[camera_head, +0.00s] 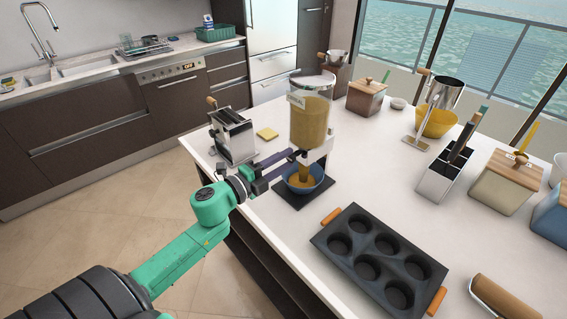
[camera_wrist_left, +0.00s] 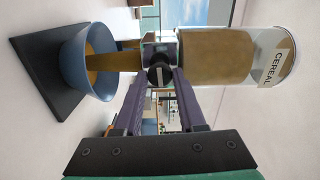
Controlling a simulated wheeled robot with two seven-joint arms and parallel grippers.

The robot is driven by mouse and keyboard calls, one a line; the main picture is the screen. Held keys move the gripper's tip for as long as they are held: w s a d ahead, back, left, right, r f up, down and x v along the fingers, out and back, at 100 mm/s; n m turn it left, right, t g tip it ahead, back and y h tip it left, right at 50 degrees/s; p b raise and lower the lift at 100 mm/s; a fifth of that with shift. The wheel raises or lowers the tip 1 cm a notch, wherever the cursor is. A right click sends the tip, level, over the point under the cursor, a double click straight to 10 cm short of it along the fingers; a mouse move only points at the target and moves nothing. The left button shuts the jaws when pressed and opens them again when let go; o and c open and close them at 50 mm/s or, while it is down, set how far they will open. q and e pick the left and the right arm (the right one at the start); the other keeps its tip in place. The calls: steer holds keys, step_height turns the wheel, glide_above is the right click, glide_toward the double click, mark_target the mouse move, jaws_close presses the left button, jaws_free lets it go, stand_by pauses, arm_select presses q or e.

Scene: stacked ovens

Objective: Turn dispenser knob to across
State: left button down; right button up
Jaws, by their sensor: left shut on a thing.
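The cereal dispenser (camera_head: 311,118) stands on the white island, a clear canister filled with brown cereal. A brown stream (camera_head: 304,172) reaches from its outlet into the blue bowl (camera_head: 318,184) below. My left gripper (camera_head: 296,155) is at the front of the dispenser, just above the bowl. In the left wrist view, its purple fingers are shut on the round dark knob (camera_wrist_left: 160,76), which carries a light line. That view also shows the canister (camera_wrist_left: 215,57), the stream (camera_wrist_left: 118,61) and the bowl (camera_wrist_left: 76,62). My right gripper is not in view.
The bowl sits on a dark base plate (camera_head: 290,202). A black muffin tray (camera_head: 340,259) with orange handles lies at the front right. Wooden-lidded containers (camera_head: 499,184) and a utensil holder (camera_head: 442,178) stand to the right.

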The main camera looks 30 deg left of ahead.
arm_select(q)
steer(key=shift+m, duration=0.3)
steer(key=c, duration=0.5)
jaws_free()
steer(key=shift+s, duration=0.1)
steer(key=shift+s+a+f, duration=0.1)
steer(key=shift+s, duration=0.1)
steer(key=b+v, duration=0.3)
steer(key=v, duration=1.1)
